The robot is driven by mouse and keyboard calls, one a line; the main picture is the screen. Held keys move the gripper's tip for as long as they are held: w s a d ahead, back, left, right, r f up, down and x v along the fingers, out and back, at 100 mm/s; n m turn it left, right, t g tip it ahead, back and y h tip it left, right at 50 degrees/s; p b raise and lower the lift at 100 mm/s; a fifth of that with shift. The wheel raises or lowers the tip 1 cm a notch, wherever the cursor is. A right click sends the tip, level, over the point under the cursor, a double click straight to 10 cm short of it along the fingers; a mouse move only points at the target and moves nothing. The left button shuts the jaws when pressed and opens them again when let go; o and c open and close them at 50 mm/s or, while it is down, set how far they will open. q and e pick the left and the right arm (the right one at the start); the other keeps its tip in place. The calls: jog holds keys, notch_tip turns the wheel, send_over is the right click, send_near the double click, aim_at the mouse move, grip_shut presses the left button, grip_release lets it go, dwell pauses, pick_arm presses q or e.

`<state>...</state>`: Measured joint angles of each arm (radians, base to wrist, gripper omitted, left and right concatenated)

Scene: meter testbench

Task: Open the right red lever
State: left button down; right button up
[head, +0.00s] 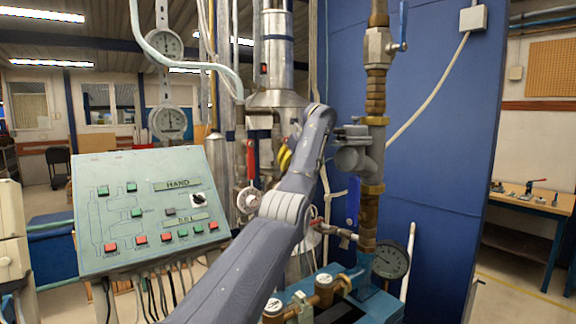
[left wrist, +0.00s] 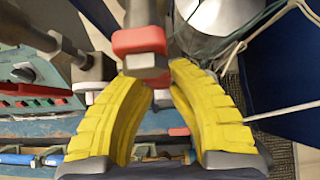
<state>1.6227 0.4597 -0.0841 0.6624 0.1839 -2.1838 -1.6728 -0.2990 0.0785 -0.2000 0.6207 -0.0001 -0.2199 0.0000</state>
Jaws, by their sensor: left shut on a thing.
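My left gripper (head: 285,158) reaches in among the pipes at the middle of the head view, its yellow fingers partly hidden by my own arm. In the left wrist view, the ribbed yellow fingers (left wrist: 153,75) close at their tips around the end of a red lever (left wrist: 140,40). Its red part shows just beyond the tips; in the head view the held lever is hidden behind my gripper and arm. Another red lever (head: 251,160) hangs upright on a pipe to the left, apart from the fingers. My right gripper is not in view.
A control panel (head: 150,205) with red and green buttons stands at left. A brass pipe (head: 369,205) with a blue-handled valve and a gauge (head: 391,260) rises at right. A blue wall (head: 440,140) is behind it. Pipes crowd closely around my gripper.

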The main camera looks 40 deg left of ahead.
pick_arm(q)
jog(key=shift+s+a+f, duration=0.1)
jog(key=shift+a+f, duration=0.05)
jog(key=c, duration=1.5)
grip_release()
jog(key=shift+a, duration=0.1)
jog(key=shift+o, duration=1.3)
